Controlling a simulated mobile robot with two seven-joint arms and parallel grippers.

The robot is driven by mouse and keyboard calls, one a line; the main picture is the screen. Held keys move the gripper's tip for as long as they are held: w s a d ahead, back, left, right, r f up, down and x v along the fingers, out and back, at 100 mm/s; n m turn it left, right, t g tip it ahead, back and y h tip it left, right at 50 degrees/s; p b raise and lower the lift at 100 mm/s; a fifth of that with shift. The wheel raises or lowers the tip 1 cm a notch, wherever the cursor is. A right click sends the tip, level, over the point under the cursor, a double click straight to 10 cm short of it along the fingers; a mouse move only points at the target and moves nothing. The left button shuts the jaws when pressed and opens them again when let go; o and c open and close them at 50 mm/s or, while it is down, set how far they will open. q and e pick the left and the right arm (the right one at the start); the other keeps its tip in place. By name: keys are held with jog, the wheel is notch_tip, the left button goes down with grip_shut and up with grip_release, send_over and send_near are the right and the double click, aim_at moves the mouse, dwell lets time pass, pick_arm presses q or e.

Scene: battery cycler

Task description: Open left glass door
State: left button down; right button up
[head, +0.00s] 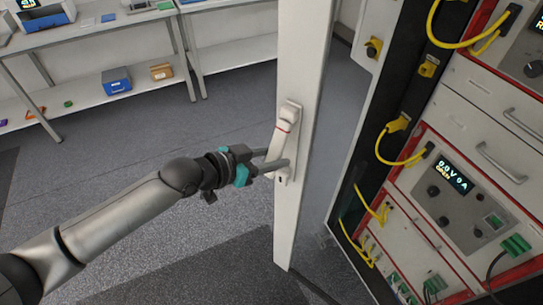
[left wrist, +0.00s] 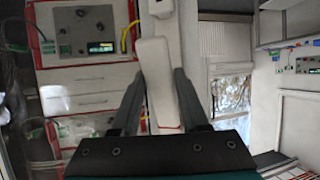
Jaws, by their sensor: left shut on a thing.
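The left glass door shows its white upright frame (head: 298,215) in the middle of the head view. It stands apart from the cabinet, swung out at an angle. Its white handle (head: 286,121), with a thin red band, is on the frame. My left gripper (head: 284,161) reaches in from the left and is shut on the lower part of this handle. In the left wrist view the handle (left wrist: 156,75) lies between the two dark fingers (left wrist: 160,88). My right gripper is not in view.
The battery cycler cabinet (head: 452,98) stands at the right, with red-edged modules, yellow cables (head: 385,145) and a display (head: 453,178). Shelving (head: 95,112) with a blue box (head: 116,80) stands at the back left. Grey floor (head: 165,125) between is clear.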

pick_arm(q)
jog(key=shift+d+f, duration=0.15)
jog(key=shift+d, duration=0.05)
jog(key=c, duration=0.5)
grip_release()
jog(key=shift+c, duration=0.2)
jog(key=shift+o, duration=0.3)
jog(key=shift+w, duration=0.15)
jog(key=shift+a, duration=0.1)
jog(key=v, duration=1.5)
jog(key=shift+b, duration=0.45)
